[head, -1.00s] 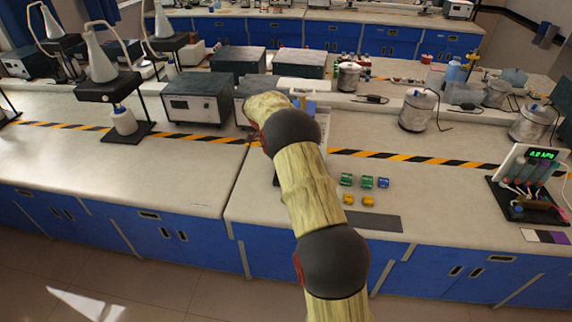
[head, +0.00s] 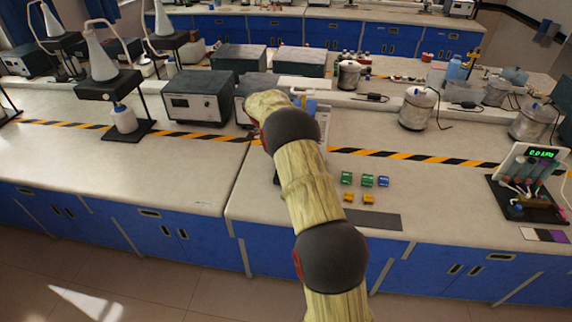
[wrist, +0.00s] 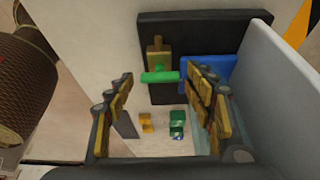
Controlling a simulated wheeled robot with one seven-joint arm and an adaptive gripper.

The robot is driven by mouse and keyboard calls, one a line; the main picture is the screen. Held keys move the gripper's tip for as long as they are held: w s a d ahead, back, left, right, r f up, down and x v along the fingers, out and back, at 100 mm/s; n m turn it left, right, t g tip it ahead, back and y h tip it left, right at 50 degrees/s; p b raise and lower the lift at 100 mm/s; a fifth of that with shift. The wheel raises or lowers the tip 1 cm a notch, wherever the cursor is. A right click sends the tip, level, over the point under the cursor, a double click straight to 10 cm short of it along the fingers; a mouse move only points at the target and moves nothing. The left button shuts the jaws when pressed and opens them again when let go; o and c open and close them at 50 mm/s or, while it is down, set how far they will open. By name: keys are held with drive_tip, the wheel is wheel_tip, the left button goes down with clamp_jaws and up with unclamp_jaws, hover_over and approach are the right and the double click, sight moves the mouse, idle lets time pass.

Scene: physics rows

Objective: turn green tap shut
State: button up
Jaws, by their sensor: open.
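The green tap handle (wrist: 160,77) shows in the wrist view as a short bar lying crosswise to its brass-coloured body (wrist: 157,50). The tap is on a dark panel (wrist: 190,22). My gripper (wrist: 160,74) is open, with one finger to the left and one to the right of the green handle. The handle lies between the fingertips; I cannot tell whether either touches it. In the head view my arm hides the tap and my gripper.
A blue part (wrist: 207,70) sits beside the tap, near the right finger. A pale upright plate (wrist: 255,90) stands at the right. Small green (head: 347,178), blue (head: 383,181) and yellow (head: 368,199) blocks lie on the bench.

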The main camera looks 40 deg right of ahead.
drive_tip(key=shift+r, duration=0.1)
drive_tip(key=shift+v, duration=3.9)
drive_tip(key=f+n, duration=0.1)
drive_tip(key=n, duration=0.2)
drive_tip(key=a+f+n, duration=0.1)
drive_tip(key=f+n, duration=0.1)
drive_tip(key=s+a+f+n, duration=0.1)
drive_tip(key=f+n, duration=0.1)
drive_tip(key=n, duration=0.1)
drive_tip(key=shift+a+n+y, duration=0.15)
drive_tip(key=shift+n+y, duration=0.15)
drive_tip(key=shift+s+a+r+n+t+y, duration=0.35)
drive_tip(key=shift+s+a+r+n+t, duration=1.15)
drive_tip(key=shift+s+a+r+n, duration=2.95)
drive_tip(key=shift+s+a+r+n+t+y, duration=0.4)
drive_tip(key=shift+s+a+r+n+t, duration=1.45)
drive_tip(key=shift+s+a, duration=4.65)
drive_tip(key=shift+s+a+r+n+t+y, duration=0.35)
drive_tip(key=shift+s+a+r+n+t, duration=0.8)
drive_tip(key=shift+s+a+r+n, duration=3.45)
